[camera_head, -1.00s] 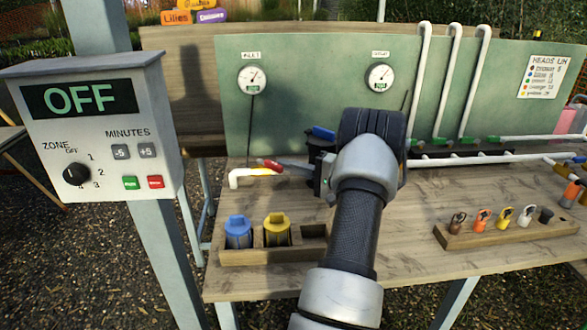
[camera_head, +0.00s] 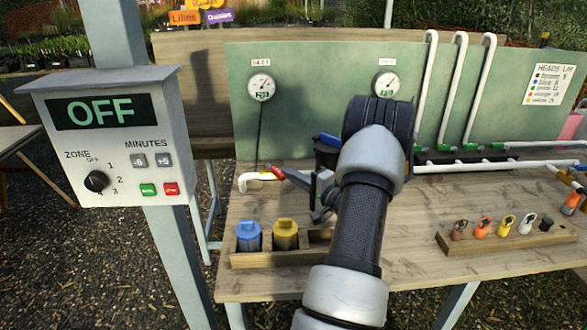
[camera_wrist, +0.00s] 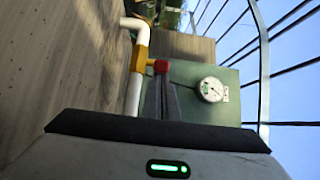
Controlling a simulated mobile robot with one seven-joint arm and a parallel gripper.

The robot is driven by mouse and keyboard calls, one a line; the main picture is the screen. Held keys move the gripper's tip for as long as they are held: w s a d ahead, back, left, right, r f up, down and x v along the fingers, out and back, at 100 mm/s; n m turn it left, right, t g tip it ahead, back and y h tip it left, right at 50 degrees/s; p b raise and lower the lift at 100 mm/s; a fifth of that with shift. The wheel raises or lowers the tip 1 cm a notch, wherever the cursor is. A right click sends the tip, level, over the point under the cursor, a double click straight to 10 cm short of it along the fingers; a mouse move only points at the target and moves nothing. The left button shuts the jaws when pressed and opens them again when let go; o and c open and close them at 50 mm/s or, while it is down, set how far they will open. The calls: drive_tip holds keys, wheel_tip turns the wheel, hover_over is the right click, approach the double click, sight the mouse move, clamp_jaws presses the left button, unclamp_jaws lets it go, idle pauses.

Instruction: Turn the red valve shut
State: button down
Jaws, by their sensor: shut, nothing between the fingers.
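The red valve handle (camera_head: 277,173) sits at the left of the bench, beside a yellow fitting (camera_head: 265,176) on a white pipe (camera_head: 249,180). In the wrist view the red handle (camera_wrist: 160,66) sticks out sideways from the yellow fitting (camera_wrist: 139,52). My gripper (camera_head: 287,173) is shut and empty, with its grey fingertips right at the red handle. In the wrist view the shut fingers (camera_wrist: 163,85) end at the handle; I cannot tell whether they touch it. My wrist hides part of the bench behind.
A grey control box (camera_head: 113,135) reading OFF stands at the left. Blue (camera_head: 248,236) and yellow (camera_head: 285,235) cartridges stand in a wooden rack (camera_head: 270,260) in front of the valve. Two gauges (camera_head: 261,87) hang on the green panel (camera_head: 310,65).

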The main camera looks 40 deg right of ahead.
drive_tip(key=shift+w+a+p, duration=0.15)
drive_tip(key=shift+a+p, duration=0.75)
drive_tip(key=shift+a, duration=0.8)
drive_tip(key=shift+r, duration=0.1)
wheel_tip(320, 180, up, 10)
drive_tip(key=p, duration=0.1)
hover_over(282, 178)
